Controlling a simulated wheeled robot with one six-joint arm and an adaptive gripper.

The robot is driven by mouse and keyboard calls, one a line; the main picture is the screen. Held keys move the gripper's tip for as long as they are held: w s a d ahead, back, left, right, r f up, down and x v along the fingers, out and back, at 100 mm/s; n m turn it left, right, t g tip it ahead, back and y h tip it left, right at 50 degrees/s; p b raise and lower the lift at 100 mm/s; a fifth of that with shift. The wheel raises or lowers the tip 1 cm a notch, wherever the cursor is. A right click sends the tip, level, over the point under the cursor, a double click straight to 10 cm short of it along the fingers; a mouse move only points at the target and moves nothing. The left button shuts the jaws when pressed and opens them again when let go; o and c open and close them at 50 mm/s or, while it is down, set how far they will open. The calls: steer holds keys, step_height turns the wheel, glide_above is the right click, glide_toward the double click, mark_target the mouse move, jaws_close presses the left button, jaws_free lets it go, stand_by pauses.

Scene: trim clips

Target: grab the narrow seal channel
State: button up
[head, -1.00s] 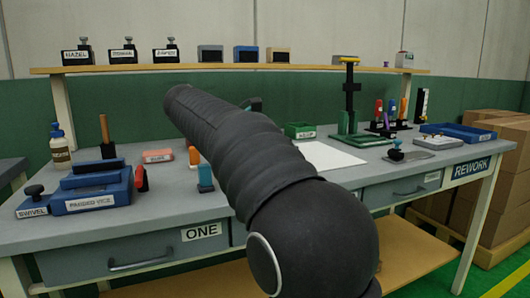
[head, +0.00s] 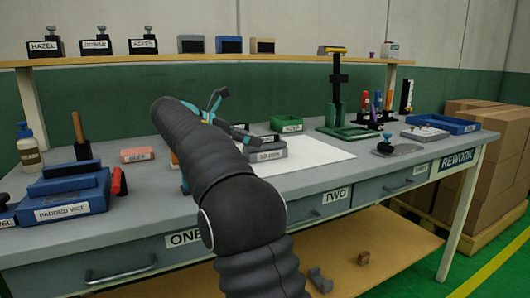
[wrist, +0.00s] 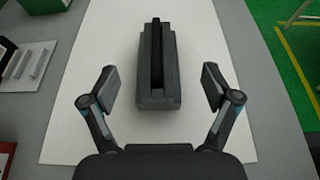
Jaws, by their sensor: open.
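A grey block (wrist: 158,93) lies on the white sheet, with a narrow dark strip (wrist: 157,55) running lengthwise along its top; I cannot tell for sure that this strip is the seal channel. In the head view a labelled grey block (head: 268,153) sits on the sheet beside my arm, its label too small to read. My gripper (wrist: 158,86) is open and empty in the wrist view, one finger on each side of the block's near part, apart from it. In the head view my gripper (head: 228,118) is partly hidden by my arm.
A blue padded vice (head: 75,195) is at the left. A grey plate with pale bars (wrist: 30,66) lies left of the sheet in the wrist view.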

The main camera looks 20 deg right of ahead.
mark_target(266, 144)
steer(key=shift+x, duration=3.2)
steer(key=shift+w+a+f, duration=0.1)
steer(key=shift+w, duration=0.05)
steer(key=c, duration=1.3)
steer(key=shift+c, duration=0.2)
